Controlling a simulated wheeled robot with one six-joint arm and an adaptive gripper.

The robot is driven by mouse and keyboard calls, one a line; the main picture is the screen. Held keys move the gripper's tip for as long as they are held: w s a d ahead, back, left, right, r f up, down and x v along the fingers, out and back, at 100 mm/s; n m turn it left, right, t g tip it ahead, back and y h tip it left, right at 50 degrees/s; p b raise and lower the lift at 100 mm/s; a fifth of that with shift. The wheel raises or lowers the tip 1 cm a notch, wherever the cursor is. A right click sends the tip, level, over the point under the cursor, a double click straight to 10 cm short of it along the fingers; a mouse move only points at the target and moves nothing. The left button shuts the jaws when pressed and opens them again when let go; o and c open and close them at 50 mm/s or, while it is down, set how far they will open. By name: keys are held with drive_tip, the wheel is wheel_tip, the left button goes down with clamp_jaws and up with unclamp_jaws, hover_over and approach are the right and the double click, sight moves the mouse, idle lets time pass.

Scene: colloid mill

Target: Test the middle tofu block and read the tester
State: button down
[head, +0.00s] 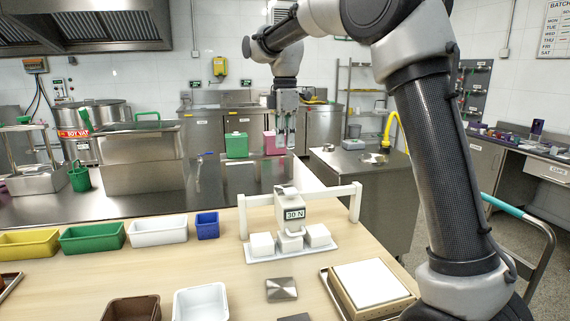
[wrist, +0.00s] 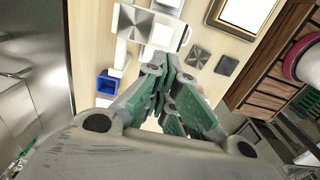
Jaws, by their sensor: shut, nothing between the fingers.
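The tester (head: 292,208) hangs from a white frame on the wooden table, and its display reads "30 N". A white tray (head: 292,255) under it holds three white tofu blocks: left (head: 262,244), middle (head: 290,244) and right (head: 317,235). The middle block is directly below the tester and partly hidden by it. My gripper (head: 288,150) is shut and empty, pointing down, high above and apart from the tester. In the wrist view its green-padded fingers (wrist: 163,65) partly cover the tester's square metal top (wrist: 148,22); the blocks are hard to make out there.
Yellow (head: 30,243), green (head: 92,237), white (head: 158,232) and blue (head: 207,225) bins line the table's left side. Square metal plates (head: 281,289) lie in front of the tester. A wooden frame (head: 368,287) with a white sheet is at right. A pink container (head: 270,143) stands behind my gripper.

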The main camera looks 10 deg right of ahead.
sight(285, 191)
wheel_tip(285, 191, down, 13)
drive_tip(key=shift+f, duration=0.1)
idle(0.3)
drive_tip(key=shift+s+f, duration=0.1)
drive_tip(key=shift+f, duration=1.05)
wheel_tip(285, 191, up, 12)
drive_tip(key=shift+r, duration=0.2)
